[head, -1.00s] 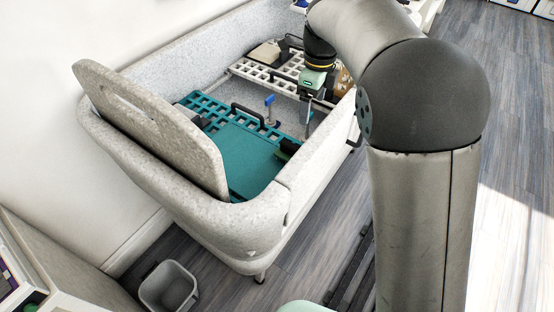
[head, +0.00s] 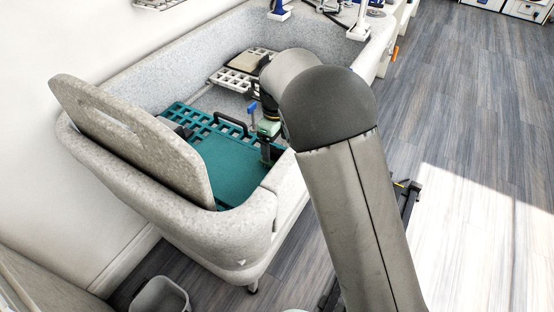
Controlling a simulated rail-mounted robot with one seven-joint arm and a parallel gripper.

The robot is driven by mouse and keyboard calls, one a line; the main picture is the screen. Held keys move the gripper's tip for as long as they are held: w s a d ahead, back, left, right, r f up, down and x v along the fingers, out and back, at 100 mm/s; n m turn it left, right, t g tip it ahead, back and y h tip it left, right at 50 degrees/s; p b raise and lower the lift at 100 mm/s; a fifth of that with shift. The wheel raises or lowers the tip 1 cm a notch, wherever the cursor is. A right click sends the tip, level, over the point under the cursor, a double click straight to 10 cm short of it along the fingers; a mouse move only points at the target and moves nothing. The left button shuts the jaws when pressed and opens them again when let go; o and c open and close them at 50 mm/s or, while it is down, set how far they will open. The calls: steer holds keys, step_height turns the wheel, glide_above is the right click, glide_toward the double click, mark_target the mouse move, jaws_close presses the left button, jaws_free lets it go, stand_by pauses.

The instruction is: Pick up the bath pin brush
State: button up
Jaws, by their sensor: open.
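I cannot clearly pick out the bath pin brush. A small blue-topped item (head: 252,109) stands at the far part of the teal tub mat (head: 222,165); it is too small to identify. A dark item lies at the mat's left edge (head: 181,130). My gripper (head: 266,160), under its pale green body, points down over the mat's right side, close to the tub's right wall. It is open. A dark shape beside the fingertips is partly hidden by them, and I cannot tell whether they touch it.
The speckled grey tub (head: 262,210) has a high back panel (head: 130,135) at left and a wall at right. A white grate (head: 236,80) carries a beige item at the far end. A black handle (head: 231,124) rises from the mat. A grey bin (head: 160,297) stands on the floor.

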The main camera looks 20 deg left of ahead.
mark_target(277, 151)
steer(key=f, duration=0.5)
steer(key=shift+d, duration=0.2)
steer(key=c, duration=1.1)
steer(key=shift+r, duration=0.1)
step_height(277, 151, up, 10)
steer(key=shift+o, duration=0.8)
steer(key=shift+w+a, duration=0.1)
steer(key=shift+c, duration=0.2)
